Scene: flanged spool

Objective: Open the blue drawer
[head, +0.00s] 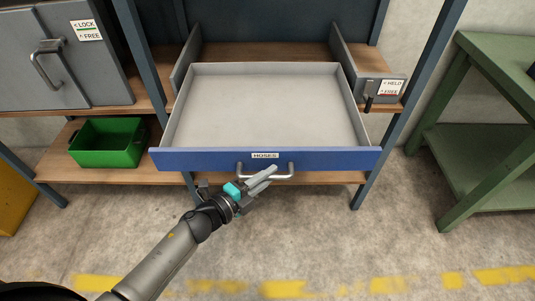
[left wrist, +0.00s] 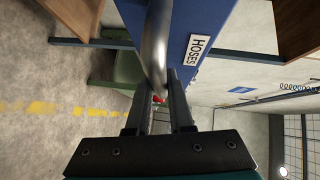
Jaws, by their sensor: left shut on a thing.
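The blue drawer (head: 210,159) is pulled well out of its frame, and its grey inside looks empty. Its front carries a "HOSES" label (head: 265,156), which also shows in the left wrist view (left wrist: 198,53). A silver bar handle (head: 284,174) sits below the label. In the left wrist view the handle (left wrist: 155,45) runs down between the two fingers (left wrist: 160,100). My right gripper is in neither view.
A latch (head: 370,95) with a "HELD / FREE" sign (head: 392,88) is on the housing right of the drawer. A grey cabinet (head: 45,65) stands at left above a green bin (head: 106,143). A green table (head: 480,130) stands at right. The floor in front is clear.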

